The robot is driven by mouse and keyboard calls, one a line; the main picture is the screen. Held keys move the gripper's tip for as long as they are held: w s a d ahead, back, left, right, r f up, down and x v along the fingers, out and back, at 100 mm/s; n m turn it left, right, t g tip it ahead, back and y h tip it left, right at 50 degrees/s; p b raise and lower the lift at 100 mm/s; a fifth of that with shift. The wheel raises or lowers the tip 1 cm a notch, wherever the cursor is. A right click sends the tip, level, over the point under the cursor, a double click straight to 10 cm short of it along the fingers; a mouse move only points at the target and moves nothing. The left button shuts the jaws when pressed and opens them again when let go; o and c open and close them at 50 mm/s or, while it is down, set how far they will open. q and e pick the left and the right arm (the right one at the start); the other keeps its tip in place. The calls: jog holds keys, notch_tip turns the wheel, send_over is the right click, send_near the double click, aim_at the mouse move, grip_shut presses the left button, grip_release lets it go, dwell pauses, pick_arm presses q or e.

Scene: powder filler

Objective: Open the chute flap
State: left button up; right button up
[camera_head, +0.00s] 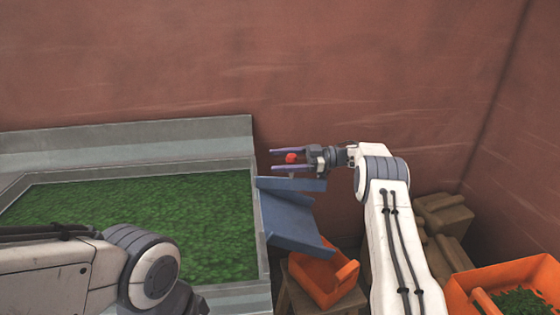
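The blue chute (292,222) slopes down to the right from the side of the metal trough. A blue plate (305,185), which looks like the flap, lies across its upper end. A red knob (291,158) shows just above this plate, between the fingers of my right gripper (274,160). The fingers are apart, one on the far side of the knob and one on the near side, with small gaps visible. Whether the knob joins the plate is partly hidden by the near finger. My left arm shows at lower left, but its gripper is out of view.
The metal trough (262,240) holds green material (150,210). An orange bin (325,280) sits on a stool below the chute. Another orange crate (458,296) with green contents is at lower right. Brown sacks (445,225) lie by the wall. The red-brown wall (300,60) stands close behind.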

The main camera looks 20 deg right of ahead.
jog(key=s+d+b, duration=0.1)
jog(key=s+d, duration=0.1)
jog(key=d, duration=0.8)
jog(key=shift+d+b, duration=0.15)
jog(key=shift+b, duration=0.15)
dwell(0.4)
